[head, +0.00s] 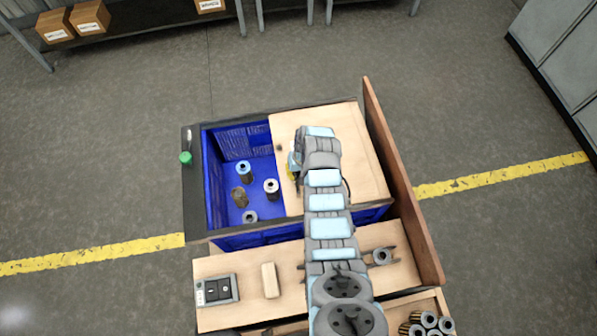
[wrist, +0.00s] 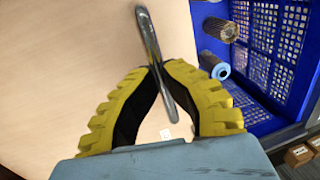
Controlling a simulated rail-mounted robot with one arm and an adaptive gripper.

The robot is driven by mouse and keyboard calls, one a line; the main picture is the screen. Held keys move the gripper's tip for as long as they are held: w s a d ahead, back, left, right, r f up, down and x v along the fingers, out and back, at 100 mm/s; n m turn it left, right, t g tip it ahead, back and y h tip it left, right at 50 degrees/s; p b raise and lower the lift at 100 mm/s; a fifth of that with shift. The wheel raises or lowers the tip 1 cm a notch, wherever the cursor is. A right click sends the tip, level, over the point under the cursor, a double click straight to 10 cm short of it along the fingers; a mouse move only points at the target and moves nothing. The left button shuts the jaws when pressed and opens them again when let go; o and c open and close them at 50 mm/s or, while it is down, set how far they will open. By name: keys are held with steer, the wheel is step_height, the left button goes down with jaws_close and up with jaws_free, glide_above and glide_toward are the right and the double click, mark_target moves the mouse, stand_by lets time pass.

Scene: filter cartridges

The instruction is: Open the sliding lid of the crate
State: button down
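The blue crate (head: 213,185) has a pale wooden sliding lid (head: 362,185) over its right part. The lid also fills much of the wrist view (wrist: 60,70), with the crate's blue mesh wall (wrist: 262,60) at the right. My gripper (head: 292,172) is over the lid's left side, partly hidden by my arm. In the wrist view, my gripper's yellow and black fingers (wrist: 162,68) close around a metal bar handle (wrist: 146,32) on the lid. The handle's lower end lies between the fingers.
A brown upright board (head: 400,180) runs along the crate's right side. A dark strip on the left carries a green knob (head: 186,158). The wooden bench in front holds a control box (head: 216,290), a pale block (head: 269,280) and a cartridge in a holder (head: 381,257).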

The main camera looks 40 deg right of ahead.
steer(key=shift+s+d+f, duration=0.15)
steer(key=shift+s+d, duration=0.15)
steer(key=shift+d, duration=0.05)
steer(key=c, duration=1.1)
jaws_free()
steer(key=shift+w, duration=0.1)
steer(key=shift+r, duration=0.2)
steer(key=shift+s+d+r, duration=0.2)
steer(key=shift+d+r, duration=0.15)
steer(key=shift+r, duration=1.6)
steer(key=shift+s+d+r, duration=0.15)
steer(key=shift+d+r, duration=0.2)
steer(key=shift+r, duration=1.55)
steer(key=shift+s+d+r, duration=0.2)
steer(key=shift+d+r, duration=0.15)
steer(key=shift+r, duration=1.6)
